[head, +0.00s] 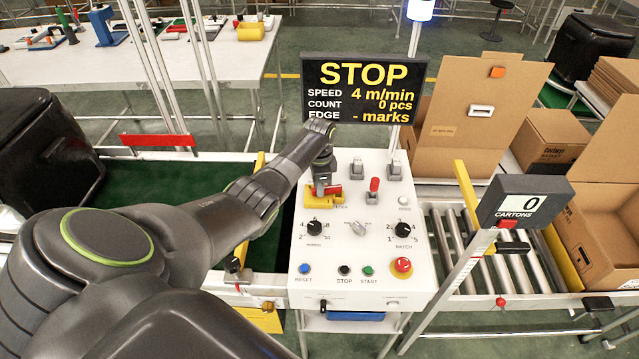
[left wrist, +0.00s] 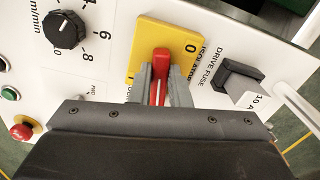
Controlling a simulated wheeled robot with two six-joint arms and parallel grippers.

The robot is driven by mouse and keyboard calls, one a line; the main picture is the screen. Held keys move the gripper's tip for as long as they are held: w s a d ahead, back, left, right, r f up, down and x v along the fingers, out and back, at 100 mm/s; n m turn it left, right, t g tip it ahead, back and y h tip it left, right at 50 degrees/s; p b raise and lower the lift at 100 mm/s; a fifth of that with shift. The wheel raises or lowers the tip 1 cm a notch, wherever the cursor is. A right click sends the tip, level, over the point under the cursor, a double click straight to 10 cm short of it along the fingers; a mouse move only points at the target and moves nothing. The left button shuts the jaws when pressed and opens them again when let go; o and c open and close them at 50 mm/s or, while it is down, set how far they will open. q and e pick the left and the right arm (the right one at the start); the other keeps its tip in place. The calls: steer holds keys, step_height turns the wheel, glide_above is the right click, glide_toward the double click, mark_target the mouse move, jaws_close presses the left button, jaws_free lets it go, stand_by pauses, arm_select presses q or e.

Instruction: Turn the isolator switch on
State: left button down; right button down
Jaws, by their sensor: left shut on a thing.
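The isolator switch is a red handle (left wrist: 161,64) on a square yellow plate (left wrist: 143,48) marked 0, shown in the left wrist view. In the head view its yellow plate (head: 319,202) sits at the upper left of the white control panel, partly covered by my left gripper. My left gripper (head: 324,186) reaches down onto it. Its two fingers (left wrist: 160,88) stand on either side of the red handle and are shut on it. The 0 mark is to the right of the handle's upper end in the wrist view. My right gripper is not in view.
The white panel (head: 345,253) also carries black knobs, a red lever (head: 374,186), push buttons and a red emergency stop (head: 402,265). Beside the isolator is a grey drive fuse (left wrist: 237,79). A display (head: 362,88) above reads STOP. A roller conveyor (head: 478,270) lies right.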

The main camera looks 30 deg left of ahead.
arm_select(q)
steer(key=shift+w+r+m, duration=0.1)
steer(key=shift+m, duration=1)
steer(key=c, duration=1.4)
jaws_free()
steer(key=shift+o, duration=0.2)
step_height(320, 180, up, 17)
steer(key=shift+r+b, duration=0.2)
steer(key=shift+b, duration=0.15)
